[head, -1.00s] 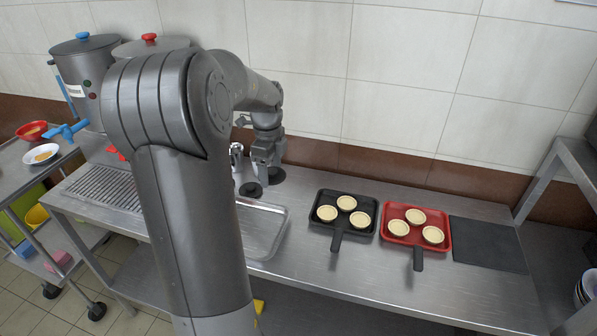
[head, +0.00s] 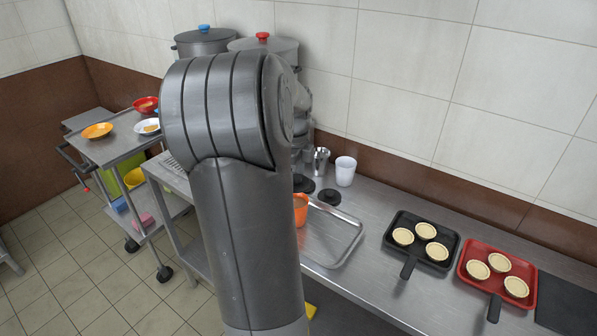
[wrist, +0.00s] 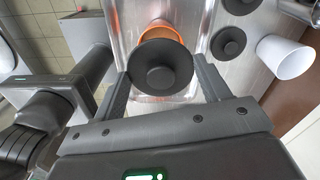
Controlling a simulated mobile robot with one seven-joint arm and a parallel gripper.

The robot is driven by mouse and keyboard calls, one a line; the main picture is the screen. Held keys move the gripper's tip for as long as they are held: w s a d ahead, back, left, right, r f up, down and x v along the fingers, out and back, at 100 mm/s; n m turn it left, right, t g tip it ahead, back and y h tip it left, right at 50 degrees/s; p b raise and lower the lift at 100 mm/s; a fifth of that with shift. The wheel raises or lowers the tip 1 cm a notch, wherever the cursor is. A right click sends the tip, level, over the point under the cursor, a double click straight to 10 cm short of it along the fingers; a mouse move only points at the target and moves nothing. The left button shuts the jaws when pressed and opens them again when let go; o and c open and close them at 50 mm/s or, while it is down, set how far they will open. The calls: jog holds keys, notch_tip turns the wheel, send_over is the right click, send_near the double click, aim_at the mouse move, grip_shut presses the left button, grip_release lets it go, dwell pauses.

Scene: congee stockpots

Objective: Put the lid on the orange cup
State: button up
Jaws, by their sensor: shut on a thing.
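My gripper (wrist: 163,80) is shut on a dark round lid (wrist: 158,68) with a raised knob, seen between its fingers in the wrist view. The orange cup (wrist: 163,29) shows right behind this lid, which covers much of it. I cannot tell whether the lid touches the rim. In the head view the orange cup (head: 300,211) stands at the left end of the metal tray (head: 338,243), partly hidden by my arm. My arm hides the gripper and held lid there.
Two more dark lids (head: 329,197) (head: 304,184) lie behind the tray. A white cup (head: 345,172) and a metal cup (head: 321,161) stand near the wall. A black pan (head: 423,262) and a red pan (head: 497,292) with tarts are to the right.

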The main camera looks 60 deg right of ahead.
jog(key=shift+f, duration=2.35)
jog(key=shift+f, duration=0.2)
dwell(0.4)
jog(key=o, duration=1)
jog(key=shift+o, duration=0.7)
jog(key=shift+r, duration=3.55)
grip_shut()
